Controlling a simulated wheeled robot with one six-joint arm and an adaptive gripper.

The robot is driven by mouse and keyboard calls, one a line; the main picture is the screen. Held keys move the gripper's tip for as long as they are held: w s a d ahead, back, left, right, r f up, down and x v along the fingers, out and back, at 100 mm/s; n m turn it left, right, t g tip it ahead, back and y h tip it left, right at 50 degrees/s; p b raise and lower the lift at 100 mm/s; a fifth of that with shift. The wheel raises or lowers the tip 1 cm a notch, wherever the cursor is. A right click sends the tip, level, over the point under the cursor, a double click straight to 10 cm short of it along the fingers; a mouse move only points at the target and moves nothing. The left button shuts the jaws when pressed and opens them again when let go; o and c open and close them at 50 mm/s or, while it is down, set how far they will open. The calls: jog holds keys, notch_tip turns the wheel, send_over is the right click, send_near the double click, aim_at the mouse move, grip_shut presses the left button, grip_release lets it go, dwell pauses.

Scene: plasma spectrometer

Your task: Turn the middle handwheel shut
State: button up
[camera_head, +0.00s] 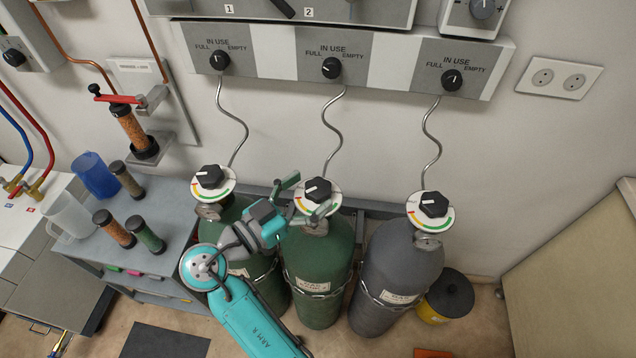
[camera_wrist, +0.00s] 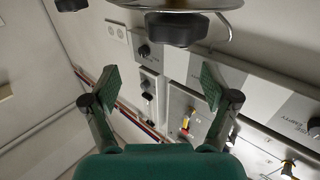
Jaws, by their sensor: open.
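The middle handwheel (camera_head: 318,190) is a black knob on a white dial with coloured marks, on top of the middle green gas cylinder (camera_head: 322,270). My gripper (camera_head: 303,198) is open beside it. One finger shows to the left of the knob, and the other overlaps the near edge of the dial. In the wrist view, a black knob (camera_wrist: 176,29) under a pale disc is at the top, beyond the open fingertips (camera_wrist: 160,84) and closer to the right one. Nothing is held. I cannot tell whether a finger touches the dial.
The left handwheel (camera_head: 210,177) and right handwheel (camera_head: 434,204) stand close on either side. A regulator panel (camera_head: 390,71) is on the wall, with thin bent tubes coming down behind the wheels. A grey cart (camera_head: 190,215) with jars is at left. A yellow bin (camera_head: 447,297) stands right.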

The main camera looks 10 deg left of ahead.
aim_at(318, 187)
jog(key=s+a+f+n+t+y, duration=0.1)
jog(key=s+f+n+t+y, duration=0.3)
jog(key=s+y, duration=0.3)
jog(key=shift+n, duration=0.5)
jog(key=x, duration=1.1)
jog(key=shift+w+a+r, duration=0.15)
jog(key=shift+a+r, duration=0.1)
jog(key=shift+r, duration=0.1)
jog(key=c, duration=1.2)
jog(key=shift+a+m+g+h, duration=0.15)
jog(key=shift+m+g+h, duration=0.35)
jog(key=shift+m+h, duration=0.6)
jog(key=m+g+h, duration=0.2)
jog(key=h, duration=0.2)
jog(key=shift+m, duration=0.3)
